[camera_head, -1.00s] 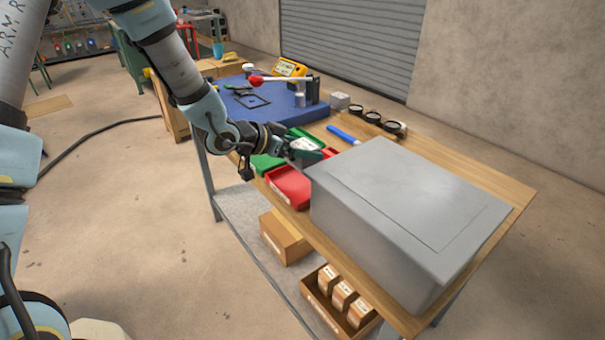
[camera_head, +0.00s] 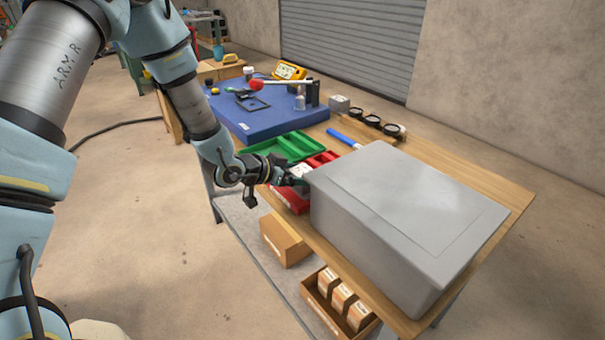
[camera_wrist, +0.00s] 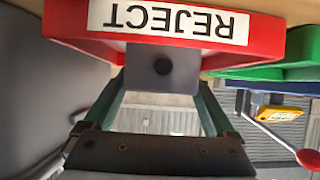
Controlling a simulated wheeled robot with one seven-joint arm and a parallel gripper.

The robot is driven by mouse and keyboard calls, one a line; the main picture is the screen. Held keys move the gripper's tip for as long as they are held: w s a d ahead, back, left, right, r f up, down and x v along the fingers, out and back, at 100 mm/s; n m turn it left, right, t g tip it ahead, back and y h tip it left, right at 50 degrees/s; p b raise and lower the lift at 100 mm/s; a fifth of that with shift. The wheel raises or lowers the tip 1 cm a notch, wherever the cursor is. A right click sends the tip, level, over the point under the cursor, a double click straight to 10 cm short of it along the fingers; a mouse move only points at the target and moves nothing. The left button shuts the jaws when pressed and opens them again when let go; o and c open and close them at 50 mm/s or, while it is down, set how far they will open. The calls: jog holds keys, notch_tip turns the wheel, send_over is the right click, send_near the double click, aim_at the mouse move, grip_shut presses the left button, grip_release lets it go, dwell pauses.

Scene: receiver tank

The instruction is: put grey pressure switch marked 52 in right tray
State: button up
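My gripper (camera_head: 300,178) is low over the near side of the red tray (camera_head: 297,204), close to the left end of the big grey box. A small pale grey block (camera_head: 301,170), which looks like the pressure switch, is between its fingers. In the wrist view, the dark green fingers (camera_wrist: 163,108) stand on either side of a block with a dark face (camera_wrist: 162,68) and a round stub. The marking 52 cannot be read. The red tray's upside-down REJECT label (camera_wrist: 168,20) shows just beyond the block. The green tray (camera_head: 290,146) is left of the red one.
The big grey box (camera_head: 410,210) fills the bench's right side, close to my gripper. A blue mat (camera_head: 265,118) with tools lies behind the trays. A blue-handled tool (camera_head: 343,138), round gauges (camera_head: 372,120) and a small grey box (camera_head: 339,103) are further back.

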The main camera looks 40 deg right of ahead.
jog(key=shift+o, duration=0.5)
jog(key=shift+r, duration=0.15)
jog(key=shift+a+r, duration=0.1)
jog(key=shift+a, duration=0.05)
jog(key=b+v, duration=0.2)
jog(key=v, duration=1)
jog(key=w+a+n+t+y, duration=0.35)
jog(key=w+a, duration=0.25)
jog(key=a, duration=0.3)
jog(key=w+a+n+t+y, duration=0.2)
jog(key=w+a+n+y, duration=0.2)
jog(key=w+a, duration=0.45)
jog(key=s+a+r+n+g+y, duration=0.1)
jog(key=s+a+n, duration=0.4)
jog(key=a, duration=0.5)
jog(key=s+a+r+n+g+y, duration=0.2)
jog(key=s+a+r+n+y, duration=0.1)
jog(key=a, duration=0.7)
jog(key=s+r+n, duration=0.1)
jog(key=s+n, duration=0.1)
jog(key=s, duration=0.1)
jog(key=shift+a, duration=0.4)
